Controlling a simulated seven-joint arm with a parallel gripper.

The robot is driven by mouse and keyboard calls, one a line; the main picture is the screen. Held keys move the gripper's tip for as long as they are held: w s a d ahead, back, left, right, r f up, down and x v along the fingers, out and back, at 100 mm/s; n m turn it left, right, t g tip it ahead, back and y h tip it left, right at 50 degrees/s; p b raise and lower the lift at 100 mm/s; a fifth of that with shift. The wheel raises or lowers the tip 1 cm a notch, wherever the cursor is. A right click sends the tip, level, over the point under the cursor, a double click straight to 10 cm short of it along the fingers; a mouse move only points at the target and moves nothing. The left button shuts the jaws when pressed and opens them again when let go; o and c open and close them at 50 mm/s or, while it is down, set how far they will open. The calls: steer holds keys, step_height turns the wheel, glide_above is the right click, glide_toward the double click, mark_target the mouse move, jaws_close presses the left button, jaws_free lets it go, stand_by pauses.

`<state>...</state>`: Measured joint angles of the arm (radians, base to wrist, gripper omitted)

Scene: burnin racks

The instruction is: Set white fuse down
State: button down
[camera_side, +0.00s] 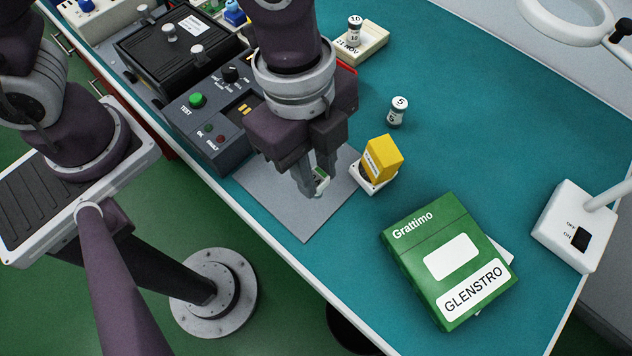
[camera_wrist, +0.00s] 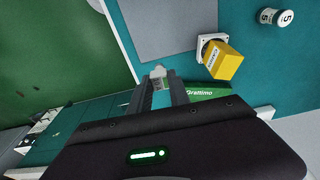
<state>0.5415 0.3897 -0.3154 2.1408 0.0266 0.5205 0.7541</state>
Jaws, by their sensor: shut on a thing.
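My gripper (camera_side: 314,188) is shut on a small white fuse with a green marking (camera_side: 321,182). The fingers hide much of it. In the wrist view the white end of the fuse (camera_wrist: 158,72) sticks out between the fingertips (camera_wrist: 161,88). In the side view my gripper is over the grey mat (camera_side: 300,222), near its right part. I cannot tell whether the fuse touches the mat. The mat (camera_wrist: 175,25) also shows beyond the fingertips in the wrist view.
A yellow block in a white holder (camera_side: 382,158) stands close right of my gripper. A white cylinder marked 5 (camera_side: 397,112) stands behind it. A green Grattimo box (camera_side: 450,262) lies at front right. The dark test unit (camera_side: 207,128) is left. The mat's front is clear.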

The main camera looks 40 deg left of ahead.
steer(key=w+a+r, duration=0.1)
steer(key=w+a, duration=0.2)
steer(key=w, duration=0.6)
steer(key=w+a+r, duration=0.1)
steer(key=w+a, duration=0.3)
steer(key=w, duration=0.6)
steer(key=f, duration=1)
steer(key=shift+w+a+f, duration=0.25)
steer(key=shift+w+a, duration=0.05)
steer(key=shift+f, duration=0.2)
steer(key=c, duration=1.2)
jaws_free()
